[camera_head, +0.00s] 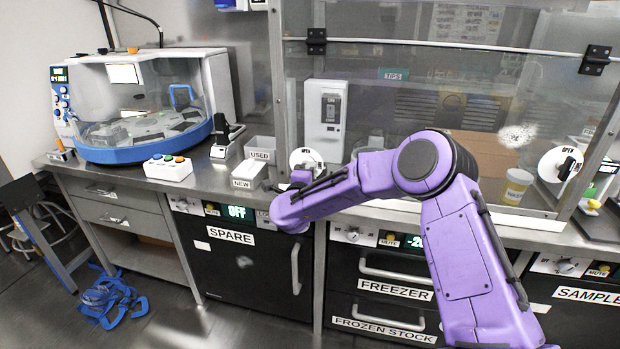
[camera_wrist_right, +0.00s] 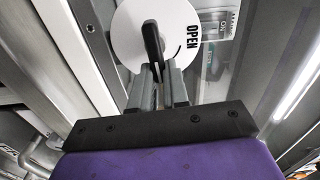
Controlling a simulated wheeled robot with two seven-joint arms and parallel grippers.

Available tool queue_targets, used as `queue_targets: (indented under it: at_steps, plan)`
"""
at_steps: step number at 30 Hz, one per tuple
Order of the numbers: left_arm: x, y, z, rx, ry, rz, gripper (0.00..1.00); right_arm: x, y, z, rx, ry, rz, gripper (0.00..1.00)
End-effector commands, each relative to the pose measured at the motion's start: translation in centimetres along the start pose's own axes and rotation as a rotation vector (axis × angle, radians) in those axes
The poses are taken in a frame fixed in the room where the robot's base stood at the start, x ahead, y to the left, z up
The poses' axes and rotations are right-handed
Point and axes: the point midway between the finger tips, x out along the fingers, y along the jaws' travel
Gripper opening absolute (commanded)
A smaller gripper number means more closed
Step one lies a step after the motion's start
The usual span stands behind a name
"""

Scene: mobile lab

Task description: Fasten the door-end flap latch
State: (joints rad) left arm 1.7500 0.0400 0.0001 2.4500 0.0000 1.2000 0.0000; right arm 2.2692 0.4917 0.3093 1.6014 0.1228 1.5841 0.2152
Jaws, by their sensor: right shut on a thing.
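A white round flap latch (camera_head: 306,159) marked OPEN sits at the lower left of the clear front panel, beside the metal post. In the right wrist view the same latch disc (camera_wrist_right: 180,22) fills the top, with its black lever (camera_wrist_right: 152,42) standing out from the face. My right gripper (camera_wrist_right: 163,78) is shut on the black lever, its two grey fingers on either side of it. In the head view this gripper is mostly hidden at the end of my purple arm. A second white latch (camera_head: 560,164) sits at the panel's right end, apart from my arm. My left gripper is out of view.
A metal counter (camera_head: 130,177) runs below the clear panel (camera_head: 420,95). Left of the post are a button box (camera_head: 168,168), small bins (camera_head: 250,175) and a domed machine (camera_head: 140,105). A yellow-lidded jar (camera_head: 516,188) stands behind the panel. Blue straps (camera_head: 110,298) lie on the floor.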

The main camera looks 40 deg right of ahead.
Motion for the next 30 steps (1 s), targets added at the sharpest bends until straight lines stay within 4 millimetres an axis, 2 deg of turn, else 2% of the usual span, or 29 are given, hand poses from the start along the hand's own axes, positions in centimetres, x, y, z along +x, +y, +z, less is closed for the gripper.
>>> queue_targets:
  at_steps: [6, 21, 22, 24, 30]
  plan:
    - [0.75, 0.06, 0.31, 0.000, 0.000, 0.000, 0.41, 0.03, 0.41, -0.09, 0.056, 0.002, 0.002, 0.00]
    - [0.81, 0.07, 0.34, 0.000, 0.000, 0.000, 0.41, 0.01, 0.36, -0.09, 0.071, 0.002, 0.003, 0.00]
    - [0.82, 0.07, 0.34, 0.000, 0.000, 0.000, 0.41, 0.01, 0.36, -0.09, 0.071, 0.002, 0.003, 0.21]
    - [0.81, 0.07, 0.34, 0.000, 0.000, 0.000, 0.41, 0.01, 0.35, -0.07, 0.071, 0.002, 0.003, 0.40]
    - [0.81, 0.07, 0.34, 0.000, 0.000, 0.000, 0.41, -0.01, 0.28, 0.02, 0.071, 0.000, 0.002, 0.40]
